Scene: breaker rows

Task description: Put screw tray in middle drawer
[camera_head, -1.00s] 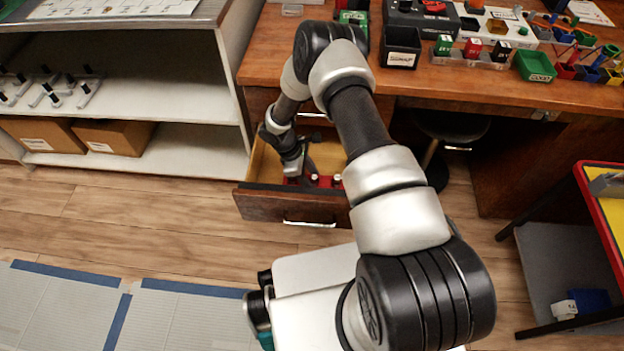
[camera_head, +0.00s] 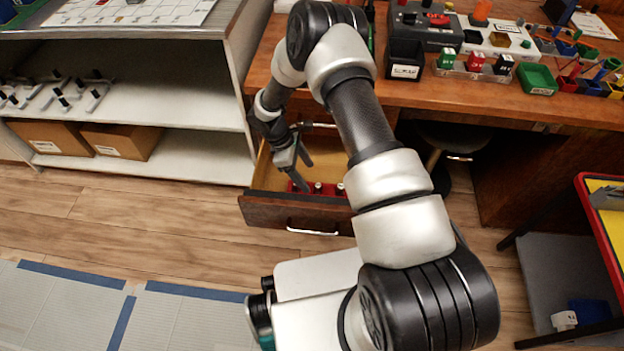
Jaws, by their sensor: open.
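The open drawer (camera_head: 275,211) under the wooden desk has a brown front, a metal handle and a light wood inside. A red screw tray (camera_head: 329,196) with several small upright pieces lies in it, near the front wall. My gripper (camera_head: 306,176) is over the left part of the drawer, at the tray's left end, with its two fingers apart and nothing seen between them. I cannot tell whether a fingertip touches the tray. My arm hides the drawer's right side and part of the tray.
The desk top (camera_head: 440,92) holds bins, coloured blocks and a grey device. A white shelf (camera_head: 190,150) with cardboard boxes (camera_head: 120,141) stands close left of the drawer. A stool (camera_head: 455,135) is under the desk. A red-edged cart (camera_head: 600,225) is at right.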

